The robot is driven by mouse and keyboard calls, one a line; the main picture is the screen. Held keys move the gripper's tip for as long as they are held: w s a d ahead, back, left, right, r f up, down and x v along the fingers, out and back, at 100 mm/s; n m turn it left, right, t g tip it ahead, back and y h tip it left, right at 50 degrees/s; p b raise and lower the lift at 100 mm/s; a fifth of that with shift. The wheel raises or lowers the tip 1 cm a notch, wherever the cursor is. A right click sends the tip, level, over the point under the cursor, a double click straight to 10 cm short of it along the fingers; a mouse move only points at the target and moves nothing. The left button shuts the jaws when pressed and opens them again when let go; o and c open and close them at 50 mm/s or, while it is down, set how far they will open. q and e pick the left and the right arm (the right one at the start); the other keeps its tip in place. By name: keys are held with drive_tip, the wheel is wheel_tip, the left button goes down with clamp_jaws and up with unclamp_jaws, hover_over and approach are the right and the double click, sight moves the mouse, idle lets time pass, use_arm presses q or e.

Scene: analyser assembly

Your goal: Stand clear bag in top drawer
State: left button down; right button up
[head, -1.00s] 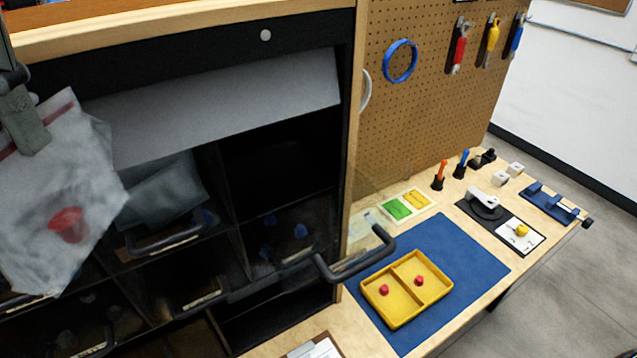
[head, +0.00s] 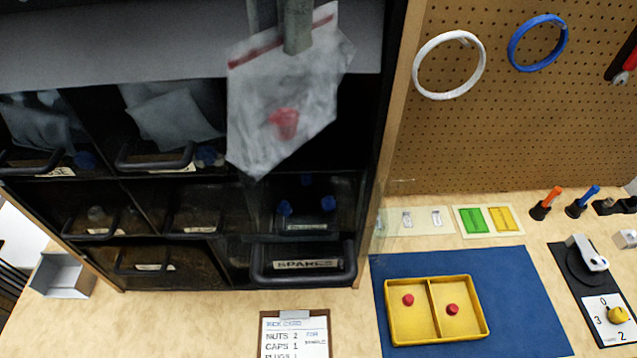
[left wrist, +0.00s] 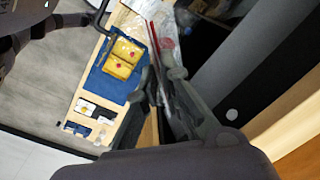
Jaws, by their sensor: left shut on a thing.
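The clear bag (head: 255,120), with a red strip along its top and a red piece inside, hangs tilted in front of the black cabinet in the head view. My left gripper (head: 297,45) is shut on its top edge. In the left wrist view the fingers (left wrist: 165,95) pinch the bag near its red strip, and part of the bag (left wrist: 166,22) shows beyond. The bag hangs before the right-hand column, whose top opening is dark and partly hidden behind it. Top drawers to the left hold other clear bags (head: 175,115) (head: 38,125).
Lower drawers hold blue-topped pieces; a drawer labelled SPARES (head: 305,265) is at the bottom right. A yellow tray (head: 433,331) with red pieces lies on a blue mat (head: 520,290). A pick card (head: 295,335) lies in front. A pegboard (head: 470,120) stands right of the cabinet.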

sight(313, 111)
use_arm(q)
drive_tip(key=shift+m, duration=0.3)
drive_tip(key=f, duration=0.2)
drive_tip(key=d+f, duration=0.1)
drive_tip(key=f, duration=0.2)
drive_tip(key=d+f, duration=0.1)
drive_tip(key=f, duration=0.1)
drive_tip(key=shift+w+f, duration=0.1)
drive_tip(key=shift+f, duration=0.15)
drive_tip(key=shift+a+f, duration=0.2)
drive_tip(key=shift+f, duration=0.45)
wheel_tip(313, 111, down, 4)
drive_tip(key=shift+d+r, duration=0.1)
drive_tip(key=shift+r, duration=0.15)
drive_tip(key=shift+f, duration=0.1)
drive_tip(key=c, duration=1.8)
unclamp_jaws()
drive_tip(key=shift+o, duration=0.2)
drive_tip(key=r, duration=1.2)
drive_tip(key=shift+s+d+r+p, duration=0.1)
drive_tip(key=shift+s+d+p, duration=0.2)
drive_tip(key=shift+s+p, duration=0.1)
